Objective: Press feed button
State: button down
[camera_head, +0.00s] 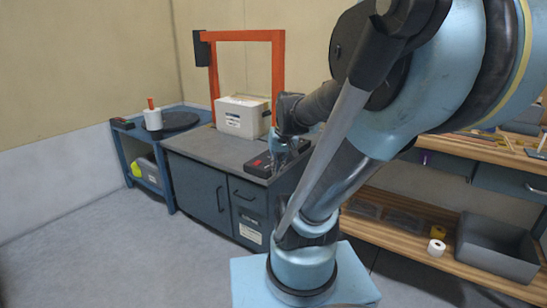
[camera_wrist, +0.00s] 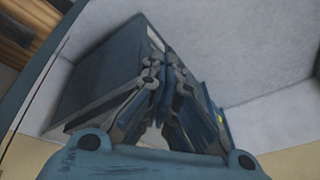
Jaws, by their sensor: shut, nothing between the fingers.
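A dark control box (camera_head: 262,164) with red on its top sits at the front right corner of the grey cabinet top. The separate feed button on it is too small to make out. My gripper (camera_head: 280,160) points down at the right part of this box, with its tips close to it. I cannot tell whether they touch it. In the wrist view my gripper (camera_wrist: 168,68) has its fingers together and empty. The control box cannot be made out in the wrist view.
An orange frame (camera_head: 245,36) rises over the cabinet (camera_head: 205,180), with a white labelled box (camera_head: 241,120) under it. Left stands a blue stand (camera_head: 150,170) with a dark round plate (camera_head: 180,121) and a white roll (camera_head: 153,121). Right is a wooden shelf (camera_head: 400,225) with a grey bin (camera_head: 497,247).

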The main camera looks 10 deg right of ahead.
jog(key=w+d+r+m+t+y, duration=0.1)
jog(key=w+r, duration=0.1)
jog(key=w, duration=0.8)
jog(key=w+d+r+m+t, duration=0.1)
jog(key=w, duration=1)
jog(key=w+d+f+m+t, duration=0.1)
jog(key=w+d+f, duration=0.1)
jog(key=w, duration=0.7)
jog(key=w+d+f+m+t+y, duration=0.1)
jog(key=w+d, duration=0.3)
jog(key=w, duration=0.5)
jog(key=shift+f+t, duration=0.5)
jog(key=shift+f, duration=4.35)
